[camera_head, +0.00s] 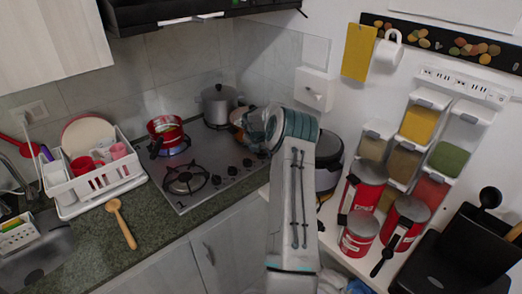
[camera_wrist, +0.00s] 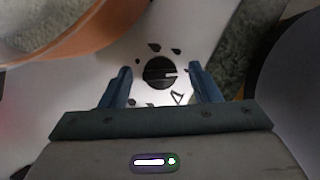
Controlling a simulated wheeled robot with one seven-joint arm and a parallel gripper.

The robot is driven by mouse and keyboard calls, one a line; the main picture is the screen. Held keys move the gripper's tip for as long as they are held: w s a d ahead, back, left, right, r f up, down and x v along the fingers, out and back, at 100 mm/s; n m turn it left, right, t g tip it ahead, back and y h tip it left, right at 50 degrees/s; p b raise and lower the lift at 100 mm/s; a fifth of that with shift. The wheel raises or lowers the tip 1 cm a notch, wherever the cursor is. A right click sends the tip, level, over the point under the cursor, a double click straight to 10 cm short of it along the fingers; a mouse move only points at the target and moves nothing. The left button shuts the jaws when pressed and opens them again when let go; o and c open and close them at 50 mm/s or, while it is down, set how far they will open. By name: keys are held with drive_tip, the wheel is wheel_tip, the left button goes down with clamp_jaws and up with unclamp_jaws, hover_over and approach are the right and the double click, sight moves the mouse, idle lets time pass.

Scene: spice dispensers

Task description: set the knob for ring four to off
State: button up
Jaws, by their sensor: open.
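In the wrist view, one round black knob (camera_wrist: 159,72) with a pale pointer mark sits on the light stove surface. The pale mark points to the right in that view. My gripper (camera_wrist: 162,80) is open, with one blue finger on each side of the knob. I cannot tell whether the fingers touch it. In the head view, my gripper (camera_head: 262,130) is over the right part of the stove (camera_head: 212,160).
A red pot (camera_head: 166,130) and a steel pot (camera_head: 217,104) stand on burners. A brown pot (camera_head: 238,118) is beside my gripper; its orange-brown rim (camera_wrist: 85,45) shows close in the wrist view. A dark cooker (camera_head: 328,160) stands right of my arm. The front left burner (camera_head: 186,178) is bare.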

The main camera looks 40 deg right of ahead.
drive_tip(key=c, duration=1)
